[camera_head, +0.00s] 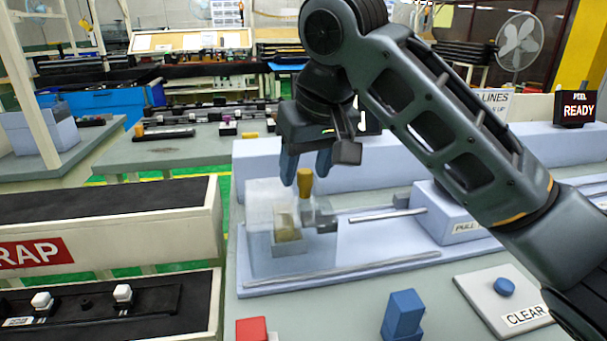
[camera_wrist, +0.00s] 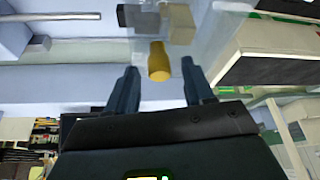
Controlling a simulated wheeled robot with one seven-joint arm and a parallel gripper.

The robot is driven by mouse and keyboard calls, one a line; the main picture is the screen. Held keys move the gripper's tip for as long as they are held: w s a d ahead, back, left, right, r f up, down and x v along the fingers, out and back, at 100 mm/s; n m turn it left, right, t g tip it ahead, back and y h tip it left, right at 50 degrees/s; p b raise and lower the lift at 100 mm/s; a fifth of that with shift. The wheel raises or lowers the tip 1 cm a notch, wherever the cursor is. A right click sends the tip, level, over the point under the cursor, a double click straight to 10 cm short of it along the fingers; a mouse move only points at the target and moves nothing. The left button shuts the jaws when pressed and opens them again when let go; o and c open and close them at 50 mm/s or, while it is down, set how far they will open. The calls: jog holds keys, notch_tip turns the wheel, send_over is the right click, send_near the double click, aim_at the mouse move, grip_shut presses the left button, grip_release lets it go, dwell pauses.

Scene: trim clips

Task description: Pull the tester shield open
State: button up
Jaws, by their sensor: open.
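The tester (camera_head: 390,269) is a pale blue fixture on the bench with rails along it. Its clear shield (camera_head: 262,215) stands at the left end, around a beige block (camera_head: 287,228). A yellow-brown knob (camera_head: 305,184) stands upright at the top of the shield. My gripper (camera_head: 307,182) is open with its blue-grey fingers pointing down at the knob. In the wrist view the knob (camera_wrist: 159,62) lies between and just beyond the two fingertips (camera_wrist: 160,80), with gaps on both sides. I cannot tell whether a finger touches it in the head view.
A scrap bin (camera_head: 115,225) stands close on the left. A red block (camera_head: 251,330), a blue block (camera_head: 402,314) and a pad with a blue button marked CLEAR (camera_head: 503,287) are at the front. A PULL-labelled housing (camera_head: 450,215) is at right. A sign reads READY.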

jog(key=shift+x, duration=0.95)
jog(key=shift+c, duration=0.2)
grip_shut()
